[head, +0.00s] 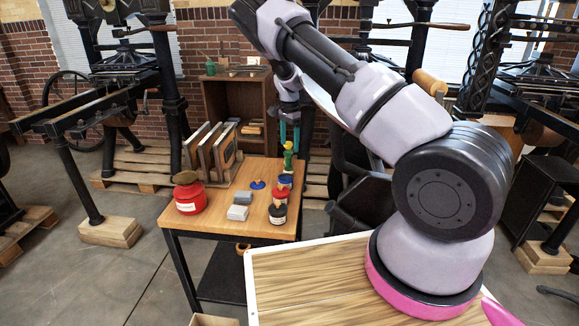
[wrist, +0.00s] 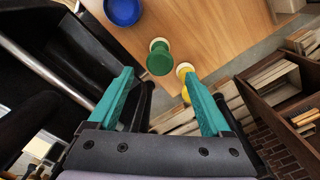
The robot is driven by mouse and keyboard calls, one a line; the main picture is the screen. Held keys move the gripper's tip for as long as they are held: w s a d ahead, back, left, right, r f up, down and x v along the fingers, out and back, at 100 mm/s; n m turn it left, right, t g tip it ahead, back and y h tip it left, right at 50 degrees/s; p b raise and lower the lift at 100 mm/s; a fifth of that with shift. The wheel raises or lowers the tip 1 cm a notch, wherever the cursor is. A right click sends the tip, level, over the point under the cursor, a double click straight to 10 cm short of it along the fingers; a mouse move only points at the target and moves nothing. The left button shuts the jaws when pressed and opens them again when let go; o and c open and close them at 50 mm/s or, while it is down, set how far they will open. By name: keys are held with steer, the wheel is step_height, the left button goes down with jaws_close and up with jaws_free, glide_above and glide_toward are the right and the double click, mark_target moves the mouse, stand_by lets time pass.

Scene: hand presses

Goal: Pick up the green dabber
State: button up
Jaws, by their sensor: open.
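The green dabber (head: 288,162) stands near the far right corner of the wooden table. In the wrist view the green dabber (wrist: 160,60) shows from above, with a pale round end, between and just beyond my fingertips. My gripper (head: 290,147) has its teal fingers spread and points down over that corner. In the wrist view my gripper (wrist: 159,76) is open and empty, apart from the dabber. A yellow piece (wrist: 186,74) with a pale end is close beside the green dabber, near the right fingertip.
A round blue top (wrist: 122,10) lies toward the upper left in the wrist view. A shelf cabinet (head: 236,100) stands behind.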

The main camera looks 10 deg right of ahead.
mark_target(290, 151)
step_height(290, 151, down, 3)
steer(key=shift+f, duration=0.2)
steer(key=shift+s+a+f, duration=0.1)
steer(key=shift+a+f, duration=0.05)
steer(key=shift+f, duration=1.15)
steer(key=shift+s+a+f, duration=0.1)
steer(key=shift+f, duration=1.2)
jaws_close()
steer(key=shift+r, duration=0.15)
